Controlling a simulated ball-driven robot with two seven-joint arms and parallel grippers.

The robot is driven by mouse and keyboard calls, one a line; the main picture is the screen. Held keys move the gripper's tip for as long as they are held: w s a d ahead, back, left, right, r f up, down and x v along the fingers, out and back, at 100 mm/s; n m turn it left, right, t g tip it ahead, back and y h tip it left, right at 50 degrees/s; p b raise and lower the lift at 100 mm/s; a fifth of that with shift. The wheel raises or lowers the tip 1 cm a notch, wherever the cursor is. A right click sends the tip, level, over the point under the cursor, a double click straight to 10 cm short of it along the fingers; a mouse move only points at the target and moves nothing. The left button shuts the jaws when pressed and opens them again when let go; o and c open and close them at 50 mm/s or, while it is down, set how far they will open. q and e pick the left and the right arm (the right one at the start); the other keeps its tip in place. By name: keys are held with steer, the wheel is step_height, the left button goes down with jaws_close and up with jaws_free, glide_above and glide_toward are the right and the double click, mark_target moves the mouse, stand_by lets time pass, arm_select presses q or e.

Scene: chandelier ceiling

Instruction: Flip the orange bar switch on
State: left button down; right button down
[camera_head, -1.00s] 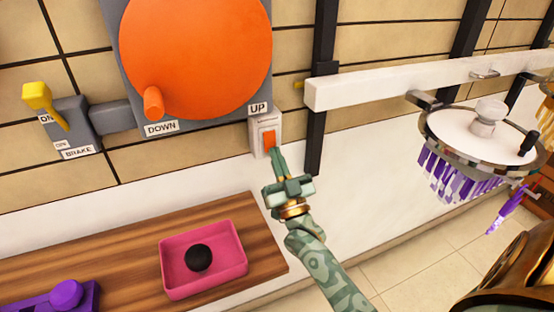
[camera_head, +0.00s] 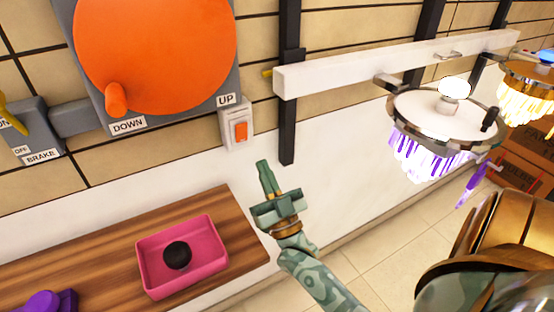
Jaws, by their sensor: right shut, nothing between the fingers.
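The orange bar switch (camera_head: 240,132) sits in a white wall plate below the UP label, right of the big orange disc. Its exact tilt is too small to read. My right gripper (camera_head: 264,170) is shut and empty. It is below and to the right of the switch in the picture, apart from it, with its fingers pointing up. Nothing covers the switch. The chandelier (camera_head: 444,115) with purple crystals hangs at the right, and its top bulb glows. My left gripper is not in view.
The orange disc (camera_head: 155,50) has a knob and DOWN and UP labels. A BRAKE lever box (camera_head: 35,130) is at the left. A wooden counter (camera_head: 235,225) holds a pink tray (camera_head: 215,262) with a black ball. A white beam (camera_head: 340,76) juts out near the gripper.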

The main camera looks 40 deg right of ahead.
steer(key=shift+s+a+p, duration=0.15)
steer(key=shift+s+a, duration=0.05)
steer(key=shift+s, duration=0.55)
steer(key=shift+s+a+p, duration=0.1)
steer(key=shift+s+a, duration=0.05)
steer(key=shift+s, duration=0.65)
steer(key=shift+s+a+p, duration=0.15)
steer(key=shift+s+a, duration=0.05)
steer(key=shift+s, duration=0.55)
steer(key=shift+f+y, duration=0.1)
steer(key=shift+y, duration=0.2)
